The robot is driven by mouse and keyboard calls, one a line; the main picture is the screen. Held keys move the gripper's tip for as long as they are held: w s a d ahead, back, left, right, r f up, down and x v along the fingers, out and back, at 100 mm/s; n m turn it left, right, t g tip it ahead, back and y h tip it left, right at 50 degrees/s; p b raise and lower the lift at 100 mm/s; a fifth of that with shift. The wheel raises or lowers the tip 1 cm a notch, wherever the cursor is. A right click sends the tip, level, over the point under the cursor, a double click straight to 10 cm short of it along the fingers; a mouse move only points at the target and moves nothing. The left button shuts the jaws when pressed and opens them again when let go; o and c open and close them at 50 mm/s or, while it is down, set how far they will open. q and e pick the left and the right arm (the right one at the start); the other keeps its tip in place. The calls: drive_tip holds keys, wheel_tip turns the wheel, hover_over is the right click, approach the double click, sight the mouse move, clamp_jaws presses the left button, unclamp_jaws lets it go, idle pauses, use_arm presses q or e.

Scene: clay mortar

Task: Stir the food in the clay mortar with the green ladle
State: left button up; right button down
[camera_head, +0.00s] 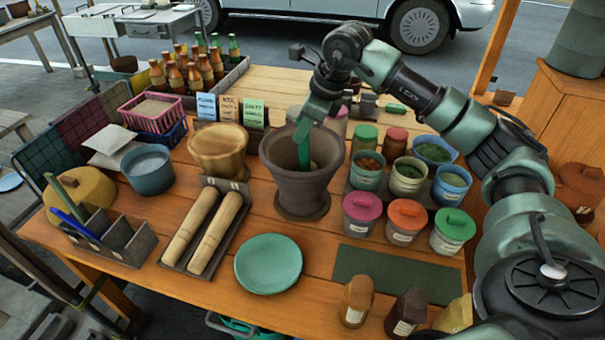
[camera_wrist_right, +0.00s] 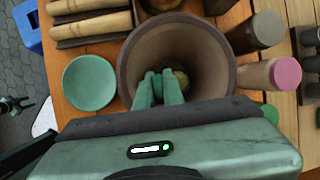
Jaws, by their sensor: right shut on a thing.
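The brown clay mortar (camera_head: 303,188) stands upright on a round base in the middle of the table. My right gripper (camera_head: 305,126) is over its mouth, pointing down, shut on the green ladle (camera_head: 303,154). The ladle's green shaft goes down into the mortar, and its lower end is hidden. In the right wrist view the gripper fingers (camera_wrist_right: 160,90) reach into the mortar (camera_wrist_right: 129,50). A small yellowish-green patch shows beyond them; I cannot tell whether it is food or part of the ladle. My left gripper is not in view.
Lidded jars (camera_head: 361,209) and open tubs stand close to the mortar's right. A wooden bowl (camera_head: 218,148) is at its left, rolling pins (camera_head: 215,232) front left, a green plate (camera_head: 268,263) in front. Cards and bottles stand behind left. Bare wood shows around the plate.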

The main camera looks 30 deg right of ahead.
wheel_tip(320, 180, up, 13)
drive_tip(key=p, duration=0.9)
drive_tip(key=shift+r, duration=0.1)
